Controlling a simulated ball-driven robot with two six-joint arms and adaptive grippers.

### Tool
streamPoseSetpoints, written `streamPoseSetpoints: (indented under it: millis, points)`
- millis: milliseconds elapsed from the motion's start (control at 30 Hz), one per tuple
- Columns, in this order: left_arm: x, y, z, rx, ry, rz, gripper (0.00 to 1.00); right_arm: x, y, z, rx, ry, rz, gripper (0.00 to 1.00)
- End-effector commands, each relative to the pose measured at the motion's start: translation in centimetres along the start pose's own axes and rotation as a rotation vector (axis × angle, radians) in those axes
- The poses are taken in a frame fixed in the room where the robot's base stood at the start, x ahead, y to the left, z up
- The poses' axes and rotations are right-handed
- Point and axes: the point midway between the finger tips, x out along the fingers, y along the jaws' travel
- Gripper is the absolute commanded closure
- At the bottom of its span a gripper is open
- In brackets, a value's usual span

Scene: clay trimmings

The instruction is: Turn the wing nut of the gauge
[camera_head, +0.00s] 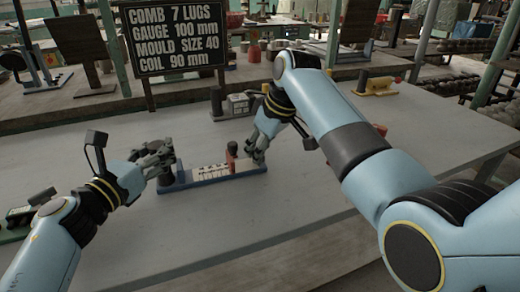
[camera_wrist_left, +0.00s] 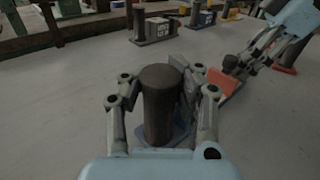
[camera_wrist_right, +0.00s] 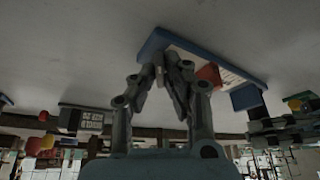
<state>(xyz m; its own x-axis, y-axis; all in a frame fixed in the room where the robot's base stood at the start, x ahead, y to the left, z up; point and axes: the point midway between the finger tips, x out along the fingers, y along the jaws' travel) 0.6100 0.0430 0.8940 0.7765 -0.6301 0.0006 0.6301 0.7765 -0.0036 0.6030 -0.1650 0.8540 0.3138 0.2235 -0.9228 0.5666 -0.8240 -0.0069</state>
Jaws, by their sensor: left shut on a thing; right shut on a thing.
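The gauge (camera_head: 212,177) lies on the grey table as a blue bar with a white marked scale and a red upright slider (camera_head: 232,158). A dark round post stands at its left end; it fills the middle of the left wrist view (camera_wrist_left: 160,105). My left gripper (camera_head: 162,161) is shut on this post, with a finger on either side. My right gripper (camera_head: 257,152) is at the gauge's right end, beside the red slider, its fingers closed together. In the right wrist view my right gripper (camera_wrist_right: 174,72) covers what it grips; the wing nut itself is hidden.
A black sign (camera_head: 180,40) with white lettering stands behind the table. A grey block with a label (camera_head: 238,105) sits behind the gauge. The table in front of the gauge is clear.

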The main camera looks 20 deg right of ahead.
Motion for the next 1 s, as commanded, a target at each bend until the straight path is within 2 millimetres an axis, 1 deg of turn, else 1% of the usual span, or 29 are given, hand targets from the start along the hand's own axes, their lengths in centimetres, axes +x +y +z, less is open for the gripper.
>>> streamPoseSetpoints:
  millis: [33,167,400,500,800,833,933,1000]
  points:
    - [-0.12,0.26,-0.05,0.004,0.003,0.005,1.00,-0.09,0.48,0.22,0.001,-0.005,0.012,1.00]
    - [-0.15,0.32,-0.06,0.005,0.003,0.006,1.00,-0.10,0.49,0.25,0.027,-0.006,0.026,1.00]
    - [-0.19,0.42,-0.08,0.007,0.004,0.008,1.00,-0.08,0.28,0.23,0.260,-0.004,0.122,1.00]
    - [-0.20,0.45,-0.09,0.008,0.004,0.008,1.00,-0.09,0.34,0.28,0.318,-0.005,0.147,1.00]
    - [-0.23,0.51,-0.09,0.009,0.005,0.010,1.00,-0.11,0.46,0.34,0.334,-0.005,0.156,1.00]
    - [-0.23,0.52,-0.09,0.009,0.005,0.010,1.00,-0.11,0.46,0.34,0.333,-0.005,0.156,0.88]
    - [-0.23,0.50,-0.10,0.008,0.005,0.009,1.00,-0.09,0.42,0.34,0.333,-0.005,0.155,0.75]
    - [-0.21,0.46,-0.10,0.007,0.004,0.009,1.00,-0.08,0.35,0.31,0.332,-0.005,0.153,0.68]
